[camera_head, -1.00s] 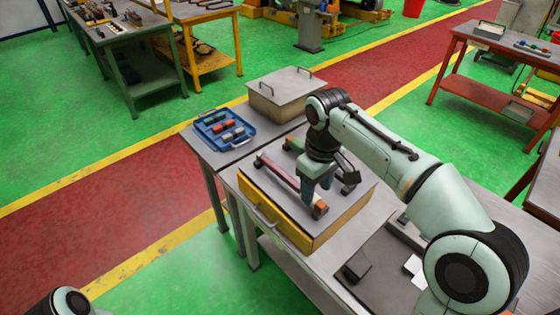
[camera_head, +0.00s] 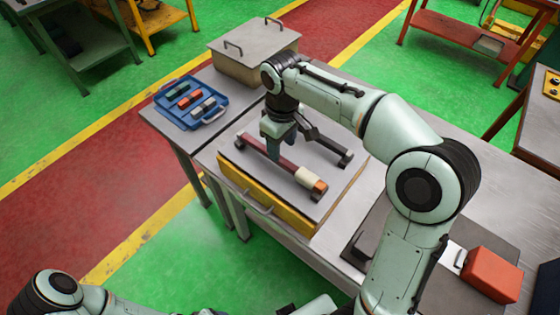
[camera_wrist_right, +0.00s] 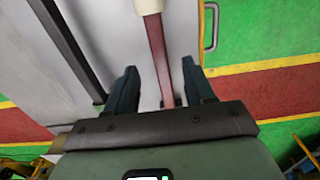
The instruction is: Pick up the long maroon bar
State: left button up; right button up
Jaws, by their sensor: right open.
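The long maroon bar (camera_head: 286,166) lies on the grey top of a yellow-sided box (camera_head: 232,186). It has a cream collar and an orange block at its near right end. My right gripper (camera_head: 279,153) is open above the bar, toward its far left part, and hides some of it. In the right wrist view the maroon bar (camera_wrist_right: 158,45) runs between the two open teal fingers of my right gripper (camera_wrist_right: 160,88), nearer the right finger. Whether the fingers touch it I cannot tell. My left gripper is not in view; part of my left arm shows at bottom left.
A dark bar (camera_head: 331,147) lies roughly parallel to the right; it also shows in the wrist view (camera_wrist_right: 75,55). A blue tray (camera_head: 165,117) of small coloured parts stands at left, a lidded box (camera_head: 240,72) behind. A red box (camera_head: 491,274) is at lower right.

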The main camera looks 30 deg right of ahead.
jog(key=shift+w+f, duration=0.15)
jog(key=shift+f, duration=0.45)
notch_tip(320, 180, down, 5)
jog(key=shift+w+r, duration=0.15)
jog(key=shift+r, duration=0.05)
jog(key=shift+a, duration=0.1)
grip_shut()
